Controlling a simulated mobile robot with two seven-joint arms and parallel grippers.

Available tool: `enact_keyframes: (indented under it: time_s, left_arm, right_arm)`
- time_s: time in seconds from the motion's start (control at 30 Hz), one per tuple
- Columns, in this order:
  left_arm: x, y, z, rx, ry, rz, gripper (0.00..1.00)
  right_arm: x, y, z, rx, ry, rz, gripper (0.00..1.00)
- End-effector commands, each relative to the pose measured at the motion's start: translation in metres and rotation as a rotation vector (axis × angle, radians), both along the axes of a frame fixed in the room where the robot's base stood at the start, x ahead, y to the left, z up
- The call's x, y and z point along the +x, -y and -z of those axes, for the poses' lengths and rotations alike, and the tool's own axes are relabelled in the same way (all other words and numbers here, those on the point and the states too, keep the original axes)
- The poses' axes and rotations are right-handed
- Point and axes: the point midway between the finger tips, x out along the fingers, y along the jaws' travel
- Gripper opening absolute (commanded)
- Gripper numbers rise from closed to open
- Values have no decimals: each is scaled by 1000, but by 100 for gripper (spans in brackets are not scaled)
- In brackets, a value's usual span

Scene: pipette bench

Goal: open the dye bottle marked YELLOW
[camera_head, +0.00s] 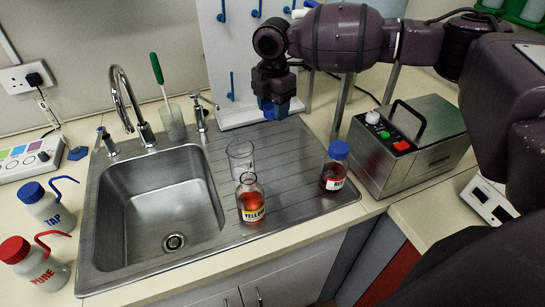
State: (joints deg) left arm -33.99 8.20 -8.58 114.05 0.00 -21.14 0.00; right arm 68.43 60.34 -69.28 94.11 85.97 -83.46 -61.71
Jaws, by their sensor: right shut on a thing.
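The bottle marked YELLOW (251,199) stands upright on the steel drainboard, right of the sink bowl. It holds orange-red liquid, and no cap shows on its neck. My right gripper (272,104) is above and behind it, well apart from it, over the back of the drainboard. It is shut on a blue cap (273,110), which looks like the cap on the other dye bottle; the fingers partly hide it. My left gripper is not in view.
An empty glass beaker (240,155) stands just behind the YELLOW bottle. A blue-capped RED bottle (333,169) stands to the right, near a metal box (415,147) with a handle. The sink (160,225), tap (122,95) and wash bottles (48,208) are left.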

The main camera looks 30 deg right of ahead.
Motion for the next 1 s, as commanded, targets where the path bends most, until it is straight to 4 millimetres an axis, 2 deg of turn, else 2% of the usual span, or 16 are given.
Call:
enact_keyframes:
  time_s: [0.1,0.5,0.6,0.83,1.0]
  left_arm:
    - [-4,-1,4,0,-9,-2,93]
    - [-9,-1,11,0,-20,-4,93]
    - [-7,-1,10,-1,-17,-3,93]
    - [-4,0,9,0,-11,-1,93]
    - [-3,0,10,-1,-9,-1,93]
  right_arm:
    - [-1,0,29,-2,-5,1,19]
    - [0,0,109,0,-2,3,19]
    - [0,0,120,-1,-2,3,19]
    - [0,0,132,-1,-2,3,19]
    - [-1,0,155,-1,-3,3,19]
